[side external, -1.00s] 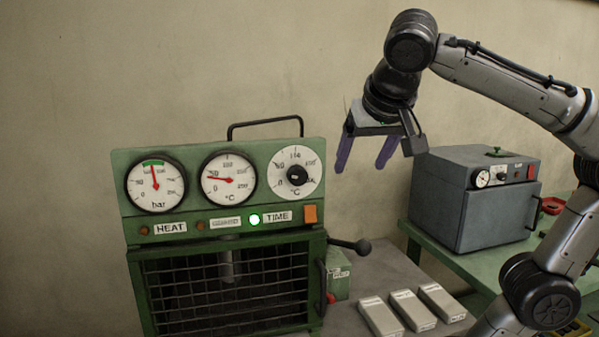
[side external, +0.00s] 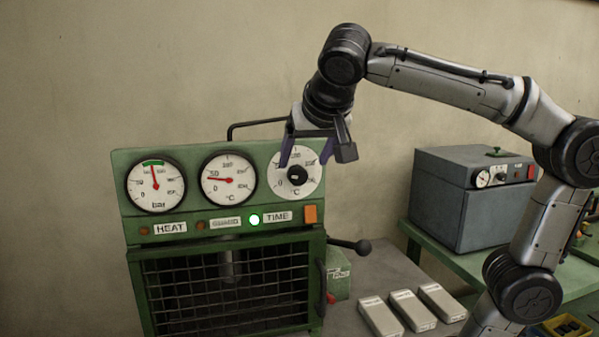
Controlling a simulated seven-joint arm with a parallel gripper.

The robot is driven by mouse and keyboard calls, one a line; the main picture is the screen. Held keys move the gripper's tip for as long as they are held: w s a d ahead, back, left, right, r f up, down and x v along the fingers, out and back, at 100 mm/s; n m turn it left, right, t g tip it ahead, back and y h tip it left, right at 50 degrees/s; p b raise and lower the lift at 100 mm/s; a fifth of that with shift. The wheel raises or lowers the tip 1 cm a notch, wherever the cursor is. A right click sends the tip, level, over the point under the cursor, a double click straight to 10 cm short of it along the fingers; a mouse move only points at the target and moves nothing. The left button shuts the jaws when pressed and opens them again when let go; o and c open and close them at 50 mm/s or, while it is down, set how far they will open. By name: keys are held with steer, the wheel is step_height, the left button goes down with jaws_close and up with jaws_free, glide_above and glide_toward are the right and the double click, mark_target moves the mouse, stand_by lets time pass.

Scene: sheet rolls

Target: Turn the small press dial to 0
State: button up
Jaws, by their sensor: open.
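The green press (side external: 130,220) stands at the left. At the right of its panel is a white dial plate (side external: 312,190) marked in °C, with a black knob (side external: 297,176) at its centre. The 0 is at the plate's lower left. Which mark the knob points to is too small to tell. My gripper (side external: 304,162) is open, its purple fingers pointing down at the upper part of the dial plate, one to each side above the knob. It appears empty, and I cannot tell if it touches the knob. The fingers and wrist cover part of the plate's upper marks.
Beside the dial are a °C gauge (side external: 228,190) and a bar gauge (side external: 155,198). A black handle (side external: 250,126) arches over the press top; a lever knob (side external: 362,246) juts right. Several pale blocks (side external: 412,311) lie on the bench. A grey oven (side external: 465,215) with its own dial stands right.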

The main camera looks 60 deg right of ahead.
mark_target(295, 173)
steer(key=x, duration=0.6)
jaws_close()
stand_by(0.3)
steer(key=shift+a+r, duration=0.1)
steer(key=shift+w+a+n+g+h, duration=0.15)
steer(key=shift+w+n+g+h, duration=0.05)
steer(key=shift+n+g+h, duration=0.85)
steer(key=shift+w+a+n+g+h, duration=0.1)
steer(key=shift+n+g+h, duration=0.9)
steer(key=shift+h, duration=0.65)
